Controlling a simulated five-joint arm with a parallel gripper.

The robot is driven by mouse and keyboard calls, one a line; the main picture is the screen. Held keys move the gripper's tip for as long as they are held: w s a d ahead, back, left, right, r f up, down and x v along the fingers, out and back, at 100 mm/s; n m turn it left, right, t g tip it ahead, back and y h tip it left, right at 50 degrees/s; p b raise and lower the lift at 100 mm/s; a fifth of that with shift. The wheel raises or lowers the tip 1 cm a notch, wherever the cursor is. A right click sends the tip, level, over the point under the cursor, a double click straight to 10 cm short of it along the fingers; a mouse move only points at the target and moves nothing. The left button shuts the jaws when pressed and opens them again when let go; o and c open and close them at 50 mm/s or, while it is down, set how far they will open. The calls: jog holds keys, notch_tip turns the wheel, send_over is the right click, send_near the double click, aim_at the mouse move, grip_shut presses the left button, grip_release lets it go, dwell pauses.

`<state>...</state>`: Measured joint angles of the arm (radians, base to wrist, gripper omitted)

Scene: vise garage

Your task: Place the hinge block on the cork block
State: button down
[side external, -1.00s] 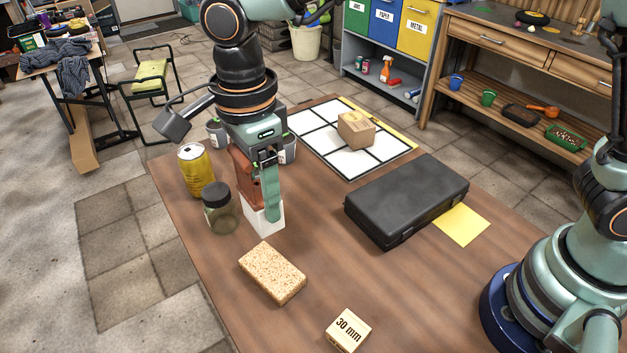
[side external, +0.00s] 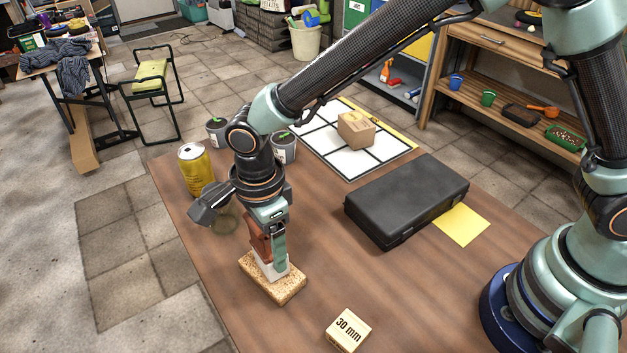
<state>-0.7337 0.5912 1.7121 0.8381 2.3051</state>
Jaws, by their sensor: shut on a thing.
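The cork block (side external: 287,292) is a flat, speckled tan slab lying on the wooden table, front left of centre. My gripper (side external: 268,257) points down over it, shut on a small white block (side external: 270,270), which I take to be the hinge block. The white block is over the cork block's upper surface, seemingly upright. Its bottom appears at or very near the cork; I cannot tell for sure whether they touch. The fingers hide much of the white block, and the block and gripper hide the middle of the cork block.
A black case (side external: 405,200) lies to the right. A 30 mm wooden block (side external: 348,330) sits in front. Two potted plants (side external: 284,148) and a cardboard box (side external: 356,130) are farther back.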

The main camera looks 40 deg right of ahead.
aim_at(269, 247)
grip_release()
jog(key=shift+f, duration=0.1)
notch_tip(269, 247, up, 12)
jog(key=w+d+r+n+t+y, duration=0.1)
jog(key=d+r+n, duration=0.25)
jog(key=d, duration=0.45)
jog(key=d+r+n+t, duration=0.1)
jog(key=d+r+n, duration=0.2)
jog(key=d+n, duration=0.35)
jog(key=s+d+n+t, duration=0.1)
jog(key=d+n, duration=0.1)
jog(key=d, duration=0.3)
jog(key=s+d+n+t, duration=0.1)
jog(key=s+d+n, duration=0.1)
jog(key=d, duration=0.3)
jog(key=s+d+n+t+h, duration=0.1)
jog(key=s+d+n, duration=0.1)
jog(key=d+n, duration=0.2)
jog(key=shift+s+d+t, duration=0.25)
jog(key=shift+d+t, duration=0.05)
jog(key=shift+d, duration=0.35)
